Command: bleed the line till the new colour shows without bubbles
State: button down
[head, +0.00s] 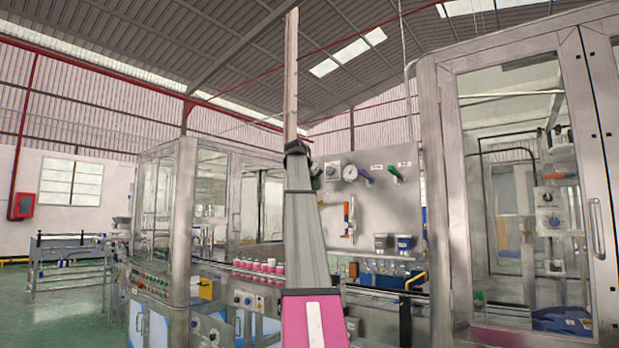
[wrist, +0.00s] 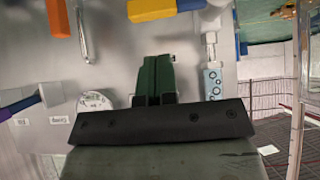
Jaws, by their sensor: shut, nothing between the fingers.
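My gripper (head: 317,178) is shut and empty in front of a steel valve panel (head: 375,220). In the wrist view its green fingers (wrist: 155,80) are together. The panel carries a round gauge (head: 350,172), a purple-handled valve (head: 365,176), a green-handled valve (head: 396,172) and an orange-handled valve (head: 347,211) beside a vertical pipe. The gauge (wrist: 97,100) and purple handle (wrist: 18,106) also show left of my fingers in the wrist view. I cannot tell the line's colour or any bubbles.
Two small cups (head: 404,242) sit low on the panel. Clear bottles (head: 385,267) and pink cans (head: 260,265) line a conveyor below. A glazed machine cabinet (head: 520,190) stands right, another (head: 180,200) left.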

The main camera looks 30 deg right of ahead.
jog(key=shift+a+f, duration=0.1)
jog(key=shift+f, duration=1.75)
jog(key=shift+s+f+t+y, duration=0.25)
jog(key=shift+f+t+y, duration=0.1)
jog(key=shift+t, duration=0.15)
notch_tip(320, 180, down, 8)
jog(key=w+m+t+y, duration=0.1)
jog(key=m+t, duration=0.5)
jog(key=t, duration=0.3)
jog(key=shift+w+a+r, duration=0.2)
jog(key=shift+w+r, duration=0.05)
jog(key=shift+f, duration=0.15)
